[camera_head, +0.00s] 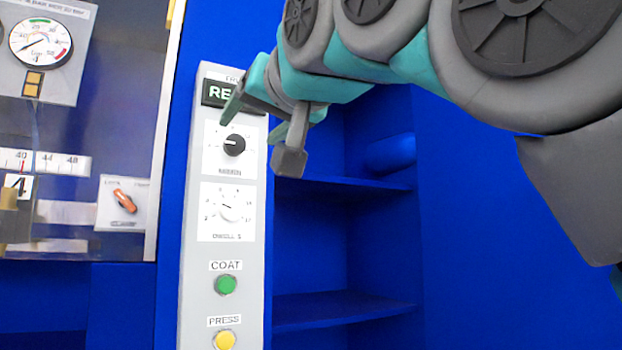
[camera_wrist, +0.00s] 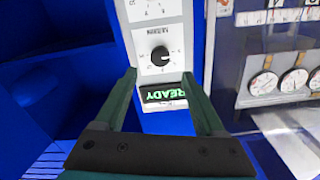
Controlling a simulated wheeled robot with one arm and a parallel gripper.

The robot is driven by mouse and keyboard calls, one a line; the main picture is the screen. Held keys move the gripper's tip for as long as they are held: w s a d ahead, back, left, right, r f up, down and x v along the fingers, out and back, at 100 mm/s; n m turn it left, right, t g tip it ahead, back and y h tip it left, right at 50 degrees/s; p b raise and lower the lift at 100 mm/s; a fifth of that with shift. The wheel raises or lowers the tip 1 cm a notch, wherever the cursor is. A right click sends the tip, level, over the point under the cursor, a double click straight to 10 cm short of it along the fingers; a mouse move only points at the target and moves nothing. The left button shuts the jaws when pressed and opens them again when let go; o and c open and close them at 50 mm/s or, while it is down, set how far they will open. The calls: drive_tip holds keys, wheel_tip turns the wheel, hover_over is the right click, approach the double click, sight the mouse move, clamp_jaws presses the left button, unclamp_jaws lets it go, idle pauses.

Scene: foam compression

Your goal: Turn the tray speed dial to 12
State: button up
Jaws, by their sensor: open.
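A black round dial (camera_head: 234,145) with a white pointer line sits on a white plate high on the grey control panel. Its label and scale numbers are too blurred to read. Its pointer line points left in the head view. The dial also shows in the inverted wrist view (camera_wrist: 160,55), just beyond the fingertips. My gripper (camera_head: 261,133) is open and empty in front of the panel, with one finger over the lower edge of the READY display and the other right of the dial. In the wrist view my gripper's (camera_wrist: 159,75) fingertips lie either side of the plate, apart from the dial.
Below are a white dial (camera_head: 229,207) labelled DWELL S, a green COAT button (camera_head: 226,285) and a yellow PRESS button (camera_head: 225,340). A READY display (camera_wrist: 163,94) sits above the black dial. Left are an orange switch (camera_head: 124,202) and a gauge (camera_head: 41,43). Blue shelves (camera_head: 345,308) stand right.

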sight(237, 143)
drive_tip(key=x, duration=0.6)
drive_tip(key=shift+a+f, duration=0.1)
drive_tip(key=shift+a, duration=0.1)
drive_tip(key=shift+w+a+p, duration=0.2)
drive_tip(key=shift+w+p, duration=0.1)
drive_tip(key=shift+w, duration=0.3)
clamp_jaws()
